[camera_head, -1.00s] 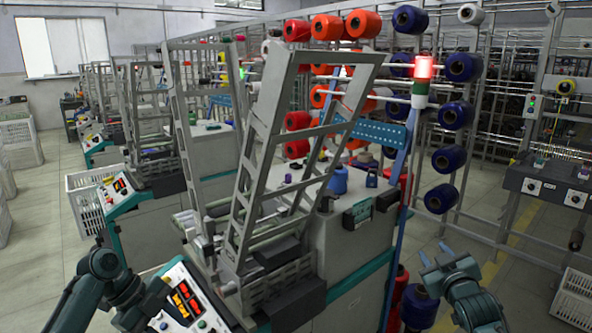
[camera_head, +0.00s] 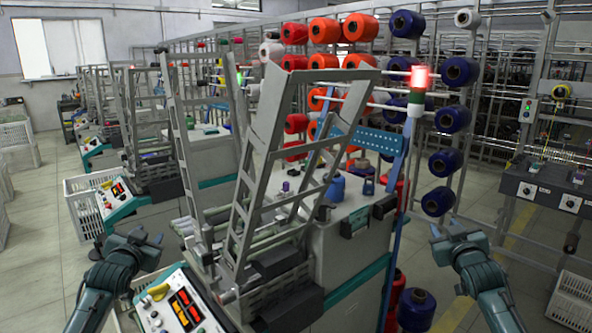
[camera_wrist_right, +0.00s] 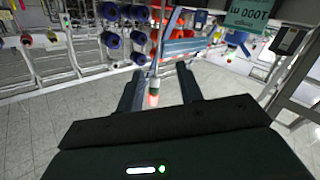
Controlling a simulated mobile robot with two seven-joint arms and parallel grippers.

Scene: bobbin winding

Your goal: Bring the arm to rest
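My left gripper (camera_head: 146,238) is at the lower left in the head view, its fingers apart and empty, above the control panel (camera_head: 180,304) of the nearest winding machine (camera_head: 345,232). My right gripper (camera_head: 447,231) is at the lower right in the head view, to the right of that machine, over the floor. Its fingers are apart with nothing between them. In the right wrist view both fingers of the right gripper (camera_wrist_right: 158,78) stand apart, with a red and white signal lamp (camera_wrist_right: 154,92) showing beyond the gap.
The machine's tall grey frame (camera_head: 262,170) stands between my arms. A creel with red bobbins (camera_head: 358,28) and blue bobbins (camera_head: 453,119) rises behind. White crates (camera_head: 578,298) stand at the lower right and left.

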